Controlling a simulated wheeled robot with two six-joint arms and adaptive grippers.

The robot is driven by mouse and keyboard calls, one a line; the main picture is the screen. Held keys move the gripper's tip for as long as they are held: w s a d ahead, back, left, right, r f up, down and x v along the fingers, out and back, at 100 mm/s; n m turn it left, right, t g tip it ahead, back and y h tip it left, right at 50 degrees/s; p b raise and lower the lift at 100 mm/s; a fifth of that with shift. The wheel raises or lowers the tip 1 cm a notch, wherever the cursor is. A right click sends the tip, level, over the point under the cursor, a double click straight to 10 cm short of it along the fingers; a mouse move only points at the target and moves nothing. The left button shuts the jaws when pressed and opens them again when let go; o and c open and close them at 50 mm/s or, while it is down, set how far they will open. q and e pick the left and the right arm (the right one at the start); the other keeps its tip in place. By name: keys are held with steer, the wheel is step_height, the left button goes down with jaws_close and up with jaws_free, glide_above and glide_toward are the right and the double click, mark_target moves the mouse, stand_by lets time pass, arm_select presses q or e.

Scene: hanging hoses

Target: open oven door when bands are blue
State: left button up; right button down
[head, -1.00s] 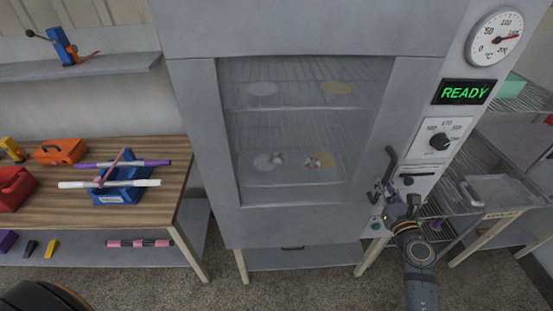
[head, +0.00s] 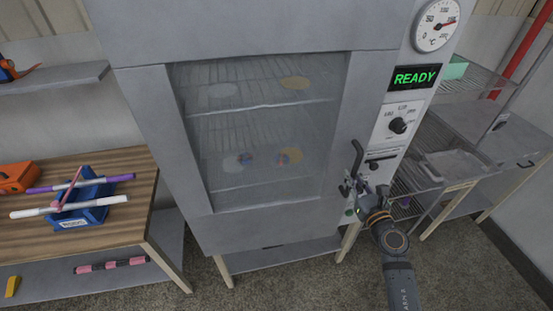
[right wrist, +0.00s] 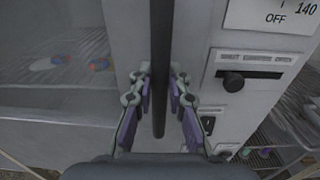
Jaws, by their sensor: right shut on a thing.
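The grey oven's door (head: 335,180) is shut, with a glass window. My left gripper is out of view.
The oven's display (head: 414,78) reads READY in green, below a round temperature gauge (head: 437,25). A wooden table (head: 120,225) with a blue stand (head: 85,208) is at left. Wire racks with a tray (head: 465,165) stand close at right. Floor shows in front.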

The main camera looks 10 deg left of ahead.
steer(key=a+v, duration=0.1)
steer(key=v, duration=0.6)
steer(key=shift+s, duration=0.45)
steer(key=shift+r, duration=0.2)
stand_by(2.1)
stand_by(2.2)
steer(key=c, duration=1.7)
jaws_free()
steer(key=o, duration=0.5)
steer(key=shift+d+f, duration=0.1)
steer(key=shift+d, duration=0.4)
steer(key=shift+s+a+b, duration=0.1)
steer(key=shift+b, duration=0.2)
